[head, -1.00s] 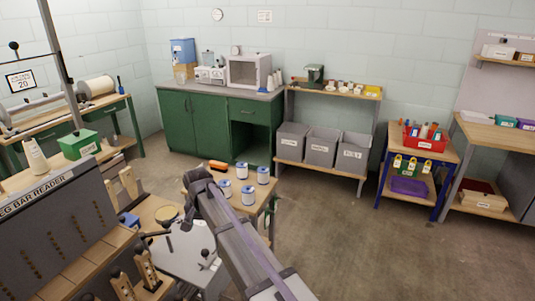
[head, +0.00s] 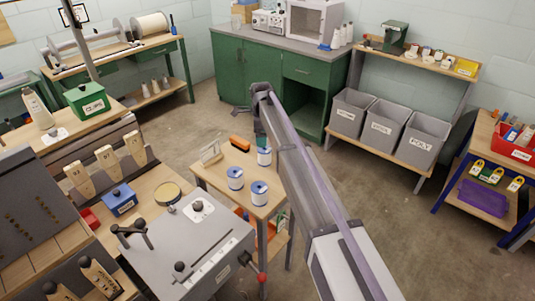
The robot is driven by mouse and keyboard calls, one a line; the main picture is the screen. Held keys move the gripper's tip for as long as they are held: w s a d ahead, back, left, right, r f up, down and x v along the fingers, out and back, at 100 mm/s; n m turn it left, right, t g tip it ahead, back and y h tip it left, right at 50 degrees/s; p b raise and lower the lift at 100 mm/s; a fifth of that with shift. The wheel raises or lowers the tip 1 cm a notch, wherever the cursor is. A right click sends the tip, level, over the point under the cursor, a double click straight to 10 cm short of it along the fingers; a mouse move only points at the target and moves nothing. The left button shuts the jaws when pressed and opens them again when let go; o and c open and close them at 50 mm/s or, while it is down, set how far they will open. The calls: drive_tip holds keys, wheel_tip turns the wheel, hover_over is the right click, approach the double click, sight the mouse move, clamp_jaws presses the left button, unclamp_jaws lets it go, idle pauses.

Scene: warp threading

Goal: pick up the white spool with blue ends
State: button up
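Several white spools with blue ends are on a small wooden table (head: 211,180) in the head view. One spool (head: 235,178) stands at the left, one (head: 259,193) at the front, and one (head: 264,156) farther back beside my arm. My arm reaches up from the lower right and bends down at its far end. The arm covers the table's right part.
A grey machine (head: 200,250) with a red-knobbed lever stands in front. Green cabinets (head: 238,75) and grey bins (head: 390,127) line the back wall.

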sight(264, 156)
drive_tip(key=f+b, duration=0.6)
drive_tip(key=shift+w+d+f, duration=0.2)
drive_tip(key=shift+w, duration=0.05)
drive_tip(key=shift+r, duration=0.15)
wheel_tip(264, 156, down, 5)
drive_tip(key=b, duration=0.5)
drive_tip(key=shift+f, duration=0.2)
drive_tip(key=shift+s+d+r, duration=0.1)
drive_tip(key=shift+r, duration=0.1)
drive_tip(key=c, duration=1)
